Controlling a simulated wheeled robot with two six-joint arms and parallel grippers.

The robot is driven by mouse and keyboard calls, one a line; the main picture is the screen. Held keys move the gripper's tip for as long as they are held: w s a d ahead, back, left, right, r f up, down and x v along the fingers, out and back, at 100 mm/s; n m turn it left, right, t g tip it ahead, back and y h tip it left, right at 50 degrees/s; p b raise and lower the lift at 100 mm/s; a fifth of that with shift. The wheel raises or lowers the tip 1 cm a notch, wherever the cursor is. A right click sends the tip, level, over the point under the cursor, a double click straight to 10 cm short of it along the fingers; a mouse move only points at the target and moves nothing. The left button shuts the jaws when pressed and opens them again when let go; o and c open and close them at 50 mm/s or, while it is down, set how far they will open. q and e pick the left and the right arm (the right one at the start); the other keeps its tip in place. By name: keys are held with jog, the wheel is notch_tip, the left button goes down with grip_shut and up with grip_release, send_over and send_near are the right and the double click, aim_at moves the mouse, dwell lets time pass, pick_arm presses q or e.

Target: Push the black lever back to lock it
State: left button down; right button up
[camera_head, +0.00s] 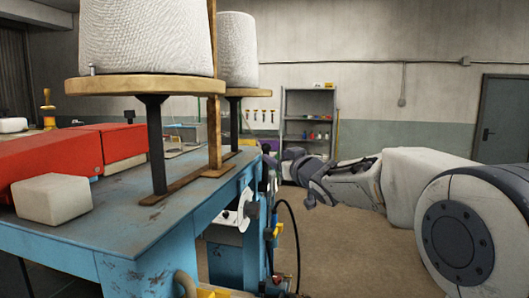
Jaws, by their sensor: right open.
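A blue machine table (75,236) with worn paint stands at the left. Its right side carries a white round plate (231,214) and black knobs or handles (252,208). I cannot tell for sure which of these dark parts is the black lever. My right arm comes in from the right, and my right gripper (294,168) is open beside the far end of the table's right side. Its fingertips are small and dark against the machine, so contact cannot be told. My left gripper is out of view.
Two large white thread cones (145,38) stand on wooden discs above the table. A red machine body (50,158) and a white block (52,199) sit on it. A black hose (295,235) curves beside the table. Shelves (308,130) stand at the back; floor (350,250) right of the table is clear.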

aim_at(269, 151)
jog(key=p+x, duration=0.3)
jog(key=x, duration=0.4)
jog(key=shift+w, duration=0.2)
jog(key=shift+w+a+f, duration=0.1)
jog(key=shift+w+a, duration=0.15)
jog(key=shift+w, duration=0.4)
grip_shut()
jog(key=shift+d, duration=0.1)
dwell(0.4)
